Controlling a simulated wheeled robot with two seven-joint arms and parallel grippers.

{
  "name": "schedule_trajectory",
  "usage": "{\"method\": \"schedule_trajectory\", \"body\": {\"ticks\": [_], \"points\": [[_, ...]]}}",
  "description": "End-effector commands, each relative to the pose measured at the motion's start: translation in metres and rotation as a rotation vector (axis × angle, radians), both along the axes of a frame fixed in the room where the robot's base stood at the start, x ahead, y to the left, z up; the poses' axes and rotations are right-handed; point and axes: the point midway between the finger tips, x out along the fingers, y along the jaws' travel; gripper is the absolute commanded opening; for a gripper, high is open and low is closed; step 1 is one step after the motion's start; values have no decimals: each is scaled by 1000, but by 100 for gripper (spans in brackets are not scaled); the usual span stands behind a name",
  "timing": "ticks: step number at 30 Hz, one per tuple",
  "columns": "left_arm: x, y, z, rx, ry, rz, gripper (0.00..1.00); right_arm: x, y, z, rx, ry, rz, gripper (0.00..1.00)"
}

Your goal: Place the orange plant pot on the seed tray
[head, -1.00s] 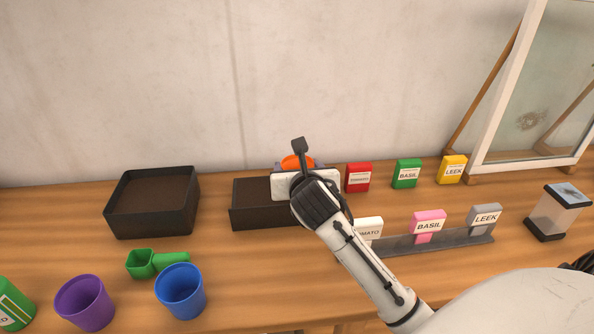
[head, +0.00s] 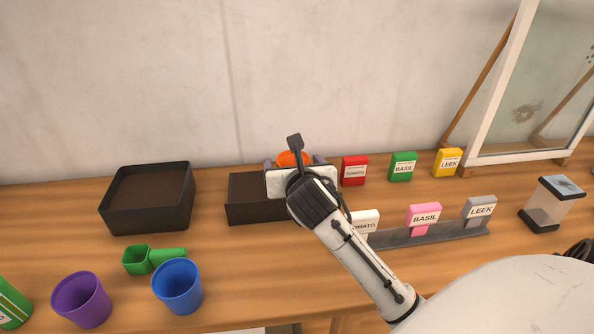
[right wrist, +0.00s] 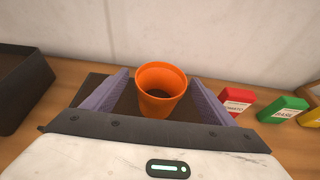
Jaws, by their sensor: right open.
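The orange plant pot (right wrist: 162,88) stands upright between the spread fingers of my right gripper (right wrist: 160,82) in the right wrist view. A gap shows on each side of it. In the head view only its orange rim (head: 292,158) shows above my right gripper. A low dark tray (head: 249,200) lies under and left of the gripper, and the pot appears to stand on or over it; the pot's base contact is hard to see. A deeper black tray with brown soil (head: 150,223) stands further left. My left gripper is not in view.
Red (head: 354,171), green (head: 403,167) and yellow (head: 447,163) seed packets stand right of the pot. A rack with labelled tags (head: 430,238) lies in front of them. A green scoop (head: 137,260), purple pot (head: 82,300) and blue pot (head: 178,288) are at front left.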

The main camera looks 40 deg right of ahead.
Motion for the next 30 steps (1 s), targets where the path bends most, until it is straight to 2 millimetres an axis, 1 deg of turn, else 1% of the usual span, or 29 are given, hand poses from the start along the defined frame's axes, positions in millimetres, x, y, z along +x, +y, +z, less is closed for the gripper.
{"method": "schedule_trajectory", "body": {"ticks": [1,9,12,15,20,30], "points": [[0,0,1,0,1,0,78,-8,5,5,0,-2,2,79],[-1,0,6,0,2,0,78,-54,33,28,0,-1,2,79],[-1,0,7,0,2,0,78,-67,41,34,1,-2,1,79],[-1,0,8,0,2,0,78,-77,47,38,1,-2,1,79],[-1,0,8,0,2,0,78,-83,51,41,1,0,0,79],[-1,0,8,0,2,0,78,-83,51,41,1,0,0,79]]}}
